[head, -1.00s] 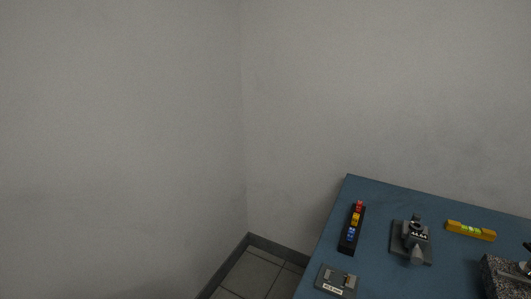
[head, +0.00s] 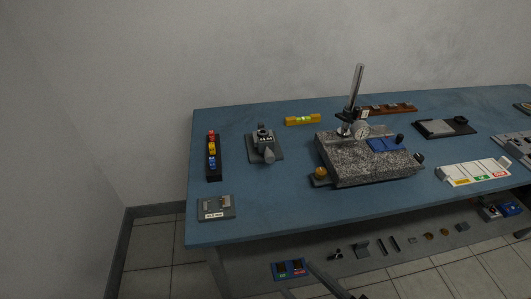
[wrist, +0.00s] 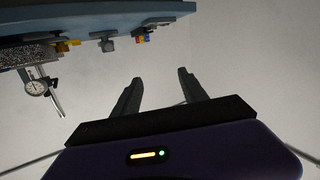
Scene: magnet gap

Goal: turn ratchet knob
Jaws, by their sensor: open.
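A small dark grey device (head: 263,138) with a display and a pale grey cone-shaped end stands on a grey base on the blue table in the head view. I cannot tell for certain whether the cone is the ratchet knob. In the wrist view a similar small grey device (wrist: 106,42) shows upside down at the table's edge. My gripper (wrist: 159,78) is open and empty, its two dark fingers apart against the bare wall, away from the table things.
The blue table (head: 240,220) holds a granite block (head: 345,165) with a dial indicator on a post, a yellow level (head: 302,119), a dark rack (head: 212,172) of coloured pieces and a grey plate (head: 215,207). A lower shelf carries small parts. Left floor is clear.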

